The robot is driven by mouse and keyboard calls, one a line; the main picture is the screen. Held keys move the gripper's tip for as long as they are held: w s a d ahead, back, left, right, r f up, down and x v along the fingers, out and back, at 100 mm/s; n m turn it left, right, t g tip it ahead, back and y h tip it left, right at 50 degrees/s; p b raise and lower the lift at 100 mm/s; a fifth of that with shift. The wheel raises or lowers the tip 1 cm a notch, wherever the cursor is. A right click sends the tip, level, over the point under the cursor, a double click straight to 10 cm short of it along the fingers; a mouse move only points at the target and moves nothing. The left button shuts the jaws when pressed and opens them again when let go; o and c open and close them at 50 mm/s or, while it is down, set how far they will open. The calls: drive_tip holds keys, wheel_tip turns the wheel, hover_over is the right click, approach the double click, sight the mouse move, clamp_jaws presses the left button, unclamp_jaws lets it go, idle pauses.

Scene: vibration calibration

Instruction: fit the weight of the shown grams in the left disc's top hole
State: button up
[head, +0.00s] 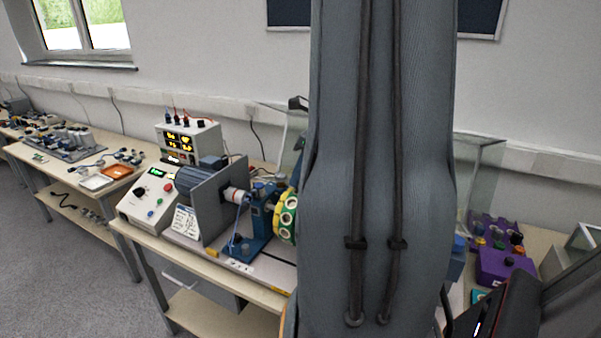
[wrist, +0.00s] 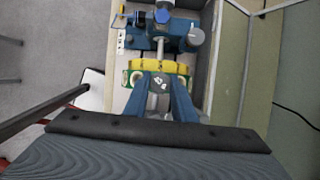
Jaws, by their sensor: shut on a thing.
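The left disc (head: 287,216), green and yellow with round holes, stands upright on the blue machine; my arm hides its right side in the head view. In the wrist view the yellow and green disc (wrist: 176,67) is just beyond my gripper (wrist: 158,88). The blue fingers are shut on a small silvery weight (wrist: 159,83), held close against the disc's near edge. I cannot tell whether the weight is inside a hole. A display box (head: 188,143) shows lit yellow digits too small to read. The gripper is hidden in the head view.
The blue bearing stand (head: 262,213) and a grey upright plate (head: 222,200) stand left of the disc. A control box (head: 150,203) is at the bench's left end. A purple box (head: 503,258) is at the right. My arm blocks the middle of the head view.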

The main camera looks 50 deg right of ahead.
drive_tip(key=shift+f+b, duration=0.4)
drive_tip(key=shift+f, duration=0.5)
idle(0.8)
drive_tip(key=o, duration=1.1)
drive_tip(key=b+v, duration=0.1)
drive_tip(key=v, duration=0.6)
drive_tip(key=shift+s+r+b, duration=0.2)
drive_tip(key=shift+r+b, duration=0.1)
drive_tip(key=shift+r, duration=0.05)
